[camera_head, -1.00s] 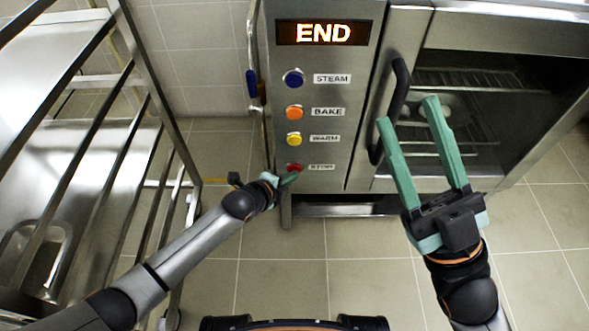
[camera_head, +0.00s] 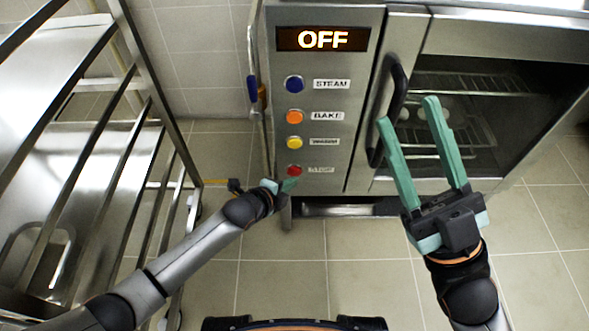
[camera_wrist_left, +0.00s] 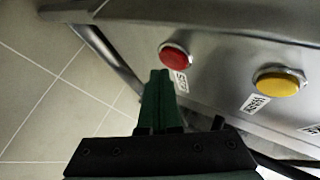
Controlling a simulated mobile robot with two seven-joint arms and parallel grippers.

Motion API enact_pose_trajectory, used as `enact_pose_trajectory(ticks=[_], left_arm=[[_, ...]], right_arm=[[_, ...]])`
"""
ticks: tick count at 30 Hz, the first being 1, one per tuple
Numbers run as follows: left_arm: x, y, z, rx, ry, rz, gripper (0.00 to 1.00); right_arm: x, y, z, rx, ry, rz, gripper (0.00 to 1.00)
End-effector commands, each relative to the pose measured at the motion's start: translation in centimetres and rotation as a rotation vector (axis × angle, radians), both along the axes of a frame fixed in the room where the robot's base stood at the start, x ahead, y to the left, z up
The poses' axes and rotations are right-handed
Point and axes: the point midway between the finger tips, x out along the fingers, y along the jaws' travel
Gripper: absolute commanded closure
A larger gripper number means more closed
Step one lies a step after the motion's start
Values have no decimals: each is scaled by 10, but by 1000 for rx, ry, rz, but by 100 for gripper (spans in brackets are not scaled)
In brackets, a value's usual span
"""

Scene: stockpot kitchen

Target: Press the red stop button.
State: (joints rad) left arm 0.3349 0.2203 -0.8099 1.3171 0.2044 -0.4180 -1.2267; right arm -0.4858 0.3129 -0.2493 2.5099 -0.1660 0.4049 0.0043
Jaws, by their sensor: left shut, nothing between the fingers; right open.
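The red stop button (camera_head: 294,170) is the lowest in a column on the oven's control panel (camera_head: 340,160), with a label to its right. It also shows in the left wrist view (camera_wrist_left: 174,56), uncovered. My left gripper (camera_head: 290,184) is shut and empty, with its tips just below the red button in the head view. In the left wrist view its closed fingers (camera_wrist_left: 160,75) point toward the button, and a small gap seems to separate them. The display (camera_head: 322,39) reads OFF. My right gripper (camera_head: 408,108) is open and empty in front of the oven door.
Yellow (camera_head: 294,143), orange (camera_head: 295,116) and blue (camera_head: 294,84) buttons sit above the red one. The oven door handle (camera_head: 390,110) is close to my right gripper. A metal rack (camera_head: 95,150) stands at left. Tiled floor is open below the oven.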

Motion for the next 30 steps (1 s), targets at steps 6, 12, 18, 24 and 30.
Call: enact_pose_trajectory(ticks=[6,12,18,24,30], left_arm=[[-2,0,0,1,0,-1,100],[-6,0,1,1,1,0,100],[-26,0,3,0,2,-1,100],[-45,0,3,-1,2,0,100],[-52,-1,1,-1,-1,-1,100]], right_arm=[[0,0,1,0,0,0,50],[0,0,6,0,0,0,50],[0,0,23,0,0,0,50],[0,0,35,0,0,0,50],[0,0,38,0,0,0,50]])
